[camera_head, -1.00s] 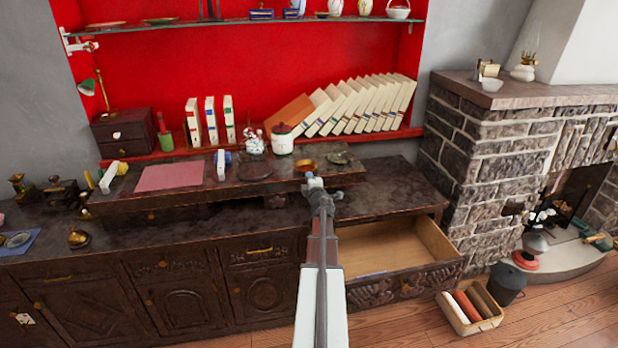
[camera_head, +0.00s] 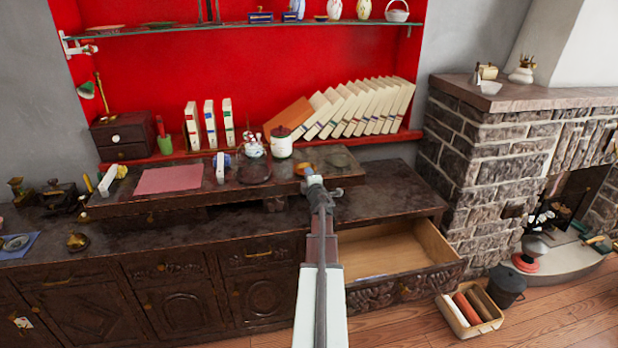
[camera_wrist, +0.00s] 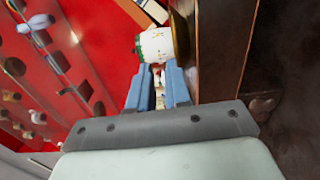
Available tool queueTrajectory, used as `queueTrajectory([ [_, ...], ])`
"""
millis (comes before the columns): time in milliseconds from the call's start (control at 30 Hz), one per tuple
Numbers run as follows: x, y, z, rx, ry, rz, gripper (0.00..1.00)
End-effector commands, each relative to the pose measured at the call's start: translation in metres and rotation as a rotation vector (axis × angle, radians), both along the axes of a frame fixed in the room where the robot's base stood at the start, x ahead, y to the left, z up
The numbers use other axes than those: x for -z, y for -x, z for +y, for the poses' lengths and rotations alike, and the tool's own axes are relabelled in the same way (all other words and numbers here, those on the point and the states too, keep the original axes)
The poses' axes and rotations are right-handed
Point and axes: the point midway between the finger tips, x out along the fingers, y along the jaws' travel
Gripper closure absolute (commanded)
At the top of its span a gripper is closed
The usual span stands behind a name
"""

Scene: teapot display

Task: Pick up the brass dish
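The brass dish (camera_head: 305,169) is a small golden bowl on the raised wooden shelf of the cabinet, right of the white jar with a dark red lid (camera_head: 281,143). My gripper (camera_head: 313,183) is just in front of the dish and hides part of it in the head view. In the wrist view, tilted sideways, the dish shows as a golden-brown edge (camera_wrist: 179,38) against the dark wood, ahead of the fingertips. My gripper's two blue fingers (camera_wrist: 159,78) are apart with nothing held between them. I cannot tell whether they touch the dish.
A dark dish (camera_head: 340,161) sits right of the brass dish. A dark round plate (camera_head: 255,174) and a pink sheet (camera_head: 170,179) lie to the left. Leaning books (camera_head: 355,108) stand behind. An open drawer (camera_head: 390,255) sticks out below at the right.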

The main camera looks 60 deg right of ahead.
Motion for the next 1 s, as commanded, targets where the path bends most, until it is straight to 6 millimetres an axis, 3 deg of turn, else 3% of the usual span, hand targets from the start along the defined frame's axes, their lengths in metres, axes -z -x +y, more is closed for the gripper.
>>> queueTrajectory([
  [233,0.0,0.0,0.0,0.0,0.0,0.0,0.6],
  [667,0.0,0.006,0.006,0.0,0.0,0.0,0.6],
  [1000,-0.001,0.04,0.041,0.001,0.0,0.0,0.6],
])
